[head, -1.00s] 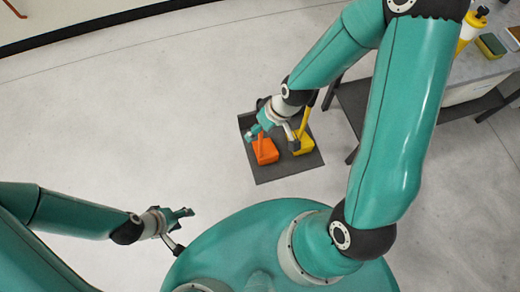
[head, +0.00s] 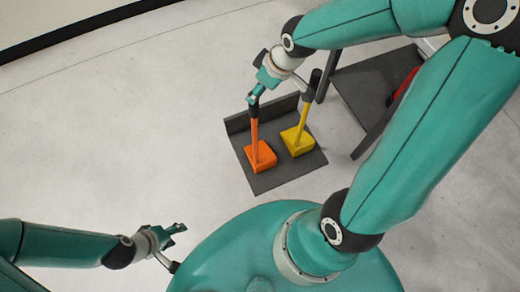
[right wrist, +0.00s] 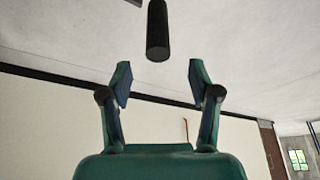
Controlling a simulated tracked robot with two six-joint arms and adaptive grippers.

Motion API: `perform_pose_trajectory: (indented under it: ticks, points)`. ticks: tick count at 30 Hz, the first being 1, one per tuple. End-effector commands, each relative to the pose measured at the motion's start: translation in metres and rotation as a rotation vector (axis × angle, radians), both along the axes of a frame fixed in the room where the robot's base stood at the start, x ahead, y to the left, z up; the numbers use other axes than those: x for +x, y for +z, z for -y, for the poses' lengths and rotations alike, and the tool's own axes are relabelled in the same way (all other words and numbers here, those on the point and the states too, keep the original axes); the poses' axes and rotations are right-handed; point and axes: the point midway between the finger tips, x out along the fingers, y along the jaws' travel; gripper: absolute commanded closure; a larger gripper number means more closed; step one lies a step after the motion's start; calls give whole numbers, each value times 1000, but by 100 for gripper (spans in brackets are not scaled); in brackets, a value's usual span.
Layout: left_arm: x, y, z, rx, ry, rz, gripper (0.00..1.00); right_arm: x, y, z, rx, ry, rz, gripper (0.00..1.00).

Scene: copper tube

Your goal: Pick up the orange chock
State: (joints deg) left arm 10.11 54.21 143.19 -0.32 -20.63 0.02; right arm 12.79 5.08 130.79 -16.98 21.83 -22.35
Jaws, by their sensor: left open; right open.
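The orange chock (head: 260,155) sits on a dark grey tray (head: 262,184); its orange handle stands up toward my right gripper (head: 258,90). The yellow chock (head: 298,141) is just to its right, its handle ending in a black grip. In the right wrist view my right gripper (right wrist: 159,76) is open and empty. A black grip end (right wrist: 157,32) shows in line with the gap beyond its fingertips; it seems to be the orange chock's. My left gripper (head: 178,231) is open and empty at the lower left, far from the chocks.
A dark bench or shelf (head: 374,88) stands right of the tray, with something red on it, partly behind my right arm. The tray has a raised back wall. The pale floor (head: 110,130) to the left is clear.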

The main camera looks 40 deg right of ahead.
Motion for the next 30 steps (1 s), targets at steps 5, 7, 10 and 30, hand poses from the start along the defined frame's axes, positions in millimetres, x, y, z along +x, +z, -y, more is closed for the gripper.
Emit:
perform_pose_trajectory:
  ticks: [5,7,10,30]
  points:
    - [0,-13,0,0,0,0,49,10,-30,-3,1,-2,0,38]
    - [0,-14,0,0,0,0,49,12,-34,-4,1,-2,0,38]
    - [0,-15,0,0,0,0,49,14,-37,-4,1,-3,2,38]
    - [0,-37,0,0,0,0,49,33,-83,-8,0,-4,2,38]
